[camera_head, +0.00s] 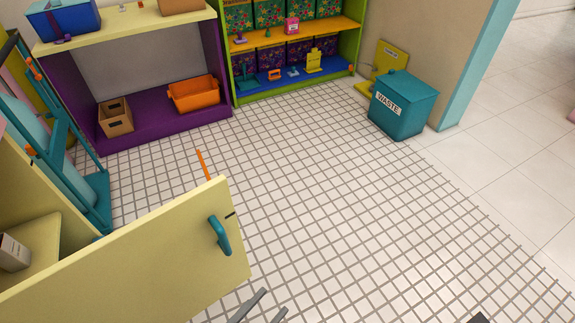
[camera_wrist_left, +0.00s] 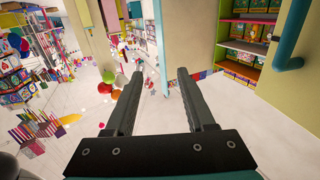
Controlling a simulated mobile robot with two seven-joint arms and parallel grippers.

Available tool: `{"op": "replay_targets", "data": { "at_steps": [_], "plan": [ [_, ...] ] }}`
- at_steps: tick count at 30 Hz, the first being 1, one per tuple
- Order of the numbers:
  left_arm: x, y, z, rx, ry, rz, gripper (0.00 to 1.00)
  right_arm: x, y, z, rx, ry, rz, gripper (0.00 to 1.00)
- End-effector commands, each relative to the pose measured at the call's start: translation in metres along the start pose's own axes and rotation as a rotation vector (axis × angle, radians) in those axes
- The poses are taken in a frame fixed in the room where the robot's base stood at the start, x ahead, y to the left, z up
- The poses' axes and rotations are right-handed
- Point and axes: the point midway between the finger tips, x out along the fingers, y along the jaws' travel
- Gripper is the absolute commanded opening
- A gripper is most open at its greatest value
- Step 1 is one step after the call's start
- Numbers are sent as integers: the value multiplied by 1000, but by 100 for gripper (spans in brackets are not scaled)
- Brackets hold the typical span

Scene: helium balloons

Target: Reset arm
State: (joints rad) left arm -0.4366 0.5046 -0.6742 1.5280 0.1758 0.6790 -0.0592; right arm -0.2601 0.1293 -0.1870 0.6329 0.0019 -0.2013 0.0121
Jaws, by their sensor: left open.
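My left gripper (camera_head: 265,306) shows at the bottom edge of the head view, with two grey fingers apart and nothing between them. In the left wrist view the same gripper (camera_wrist_left: 158,88) is open and empty. A pale yellow cabinet door (camera_head: 140,265) stands open at the lower left of the head view, with a teal handle (camera_head: 220,235). The gripper is below and to the right of that handle in the picture. The handle also shows at the upper right of the left wrist view (camera_wrist_left: 289,35). A small dark piece at the bottom right edge of the head view is too little to identify.
A teal waste bin (camera_head: 402,108) stands at the right by a wall corner. A purple shelf unit (camera_head: 165,115) holds an orange crate (camera_head: 194,94) and a brown box (camera_head: 115,117). A green shelf (camera_head: 228,60) stands behind. The tiled floor (camera_head: 330,200) is clear in the middle.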

Motion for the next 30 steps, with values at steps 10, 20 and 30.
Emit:
{"op": "replay_targets", "data": {
  "at_steps": [10,20,30],
  "plan": [
    [-38,-64,148,16,-496,-188,55,0,-14,-7,4,9,-18,50],
    [-173,-53,290,-197,-1164,-395,55,0,-20,3,0,-8,-26,50],
    [-234,-10,318,-333,-1418,-431,55,-2,-24,22,-5,-41,-31,50]
  ]
}}
